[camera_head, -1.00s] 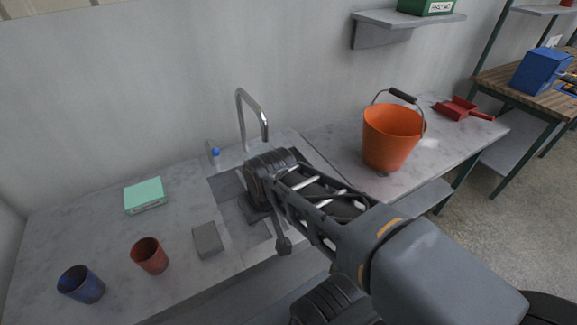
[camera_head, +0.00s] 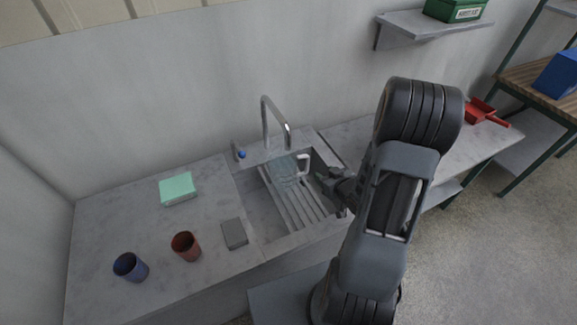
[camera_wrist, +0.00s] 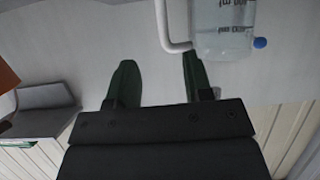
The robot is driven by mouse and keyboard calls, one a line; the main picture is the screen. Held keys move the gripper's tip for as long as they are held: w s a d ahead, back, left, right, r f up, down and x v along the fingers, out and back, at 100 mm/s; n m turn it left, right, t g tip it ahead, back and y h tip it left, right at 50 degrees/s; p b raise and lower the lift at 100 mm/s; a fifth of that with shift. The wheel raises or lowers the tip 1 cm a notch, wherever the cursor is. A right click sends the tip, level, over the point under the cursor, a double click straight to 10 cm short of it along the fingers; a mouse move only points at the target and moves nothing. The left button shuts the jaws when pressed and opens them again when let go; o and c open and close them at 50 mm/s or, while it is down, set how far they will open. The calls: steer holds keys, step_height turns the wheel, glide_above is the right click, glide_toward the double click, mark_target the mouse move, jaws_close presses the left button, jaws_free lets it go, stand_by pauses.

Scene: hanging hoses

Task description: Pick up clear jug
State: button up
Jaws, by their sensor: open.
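The clear jug (camera_head: 287,170) stands in the sink area below the tap, its white handle on the right side facing my gripper. In the wrist view the jug (camera_wrist: 223,25) is at the top edge, partly cut off, with dark volume marks. Its white handle (camera_wrist: 163,30) is just beyond my fingertips, roughly between them. My gripper (camera_wrist: 158,65) is open, with two dark green fingers apart and nothing between them. In the head view my gripper (camera_head: 320,178) is just right of the handle; contact cannot be told.
The sink (camera_head: 300,203) has a ribbed bottom, with a metal tap (camera_head: 275,120) behind. A green box (camera_head: 178,188), grey block (camera_head: 235,234), red cup (camera_head: 186,246) and blue cup (camera_head: 130,267) stand on the left counter. A red dustpan (camera_head: 482,112) lies at right.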

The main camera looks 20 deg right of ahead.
mark_target(308, 163)
steer(key=shift+t+y, duration=0.3)
steer(key=shift+y, duration=0.1)
steer(key=b+x, duration=0.4)
steer(key=x, duration=0.2)
steer(key=shift+w+a+f, duration=0.1)
steer(key=shift+w+a, duration=0.1)
steer(key=shift+w, duration=0.15)
steer(key=d+p+x, duration=0.1)
steer(key=p+x, duration=0.1)
steer(key=x, duration=0.4)
steer(key=shift+w+a, duration=0.25)
steer(key=shift+a, duration=0.1)
steer(key=shift+f, duration=0.15)
steer(key=shift+c, duration=0.4)
jaws_close()
